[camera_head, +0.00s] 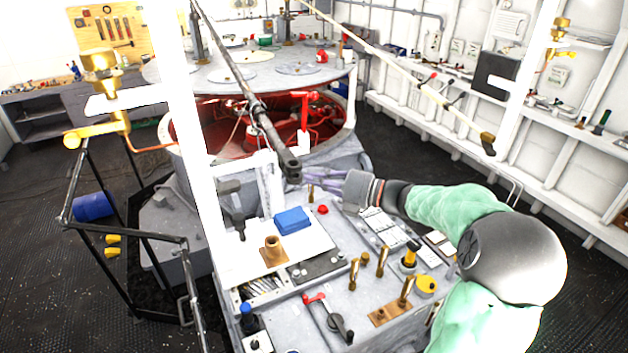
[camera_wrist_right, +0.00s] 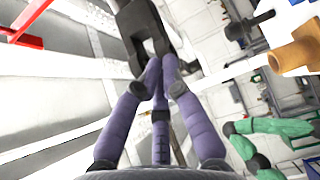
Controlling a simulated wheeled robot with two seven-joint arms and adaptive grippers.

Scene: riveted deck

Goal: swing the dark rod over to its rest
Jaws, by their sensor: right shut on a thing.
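The dark rod (camera_head: 262,112) runs from the upper left of the head view down to a forked end near the middle. My right gripper (camera_head: 302,179) is at this lower end, shut on it. In the right wrist view, my purple fingers (camera_wrist_right: 162,77) close at the dark fork of the rod (camera_wrist_right: 141,22); the exact contact is partly hidden by the fingertips. A pale upright bracket (camera_head: 268,178) stands just left of the rod's end, apart from my gripper. I cannot tell whether it is the rest. My left gripper is in neither view.
Below the rod lies a grey console (camera_head: 345,270) with a blue box (camera_head: 292,220), a copper-coloured fitting (camera_head: 273,250) and several brass levers. A round open housing with red parts (camera_head: 305,112) stands behind. A second, pale rod (camera_head: 400,75) slants overhead to the right.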

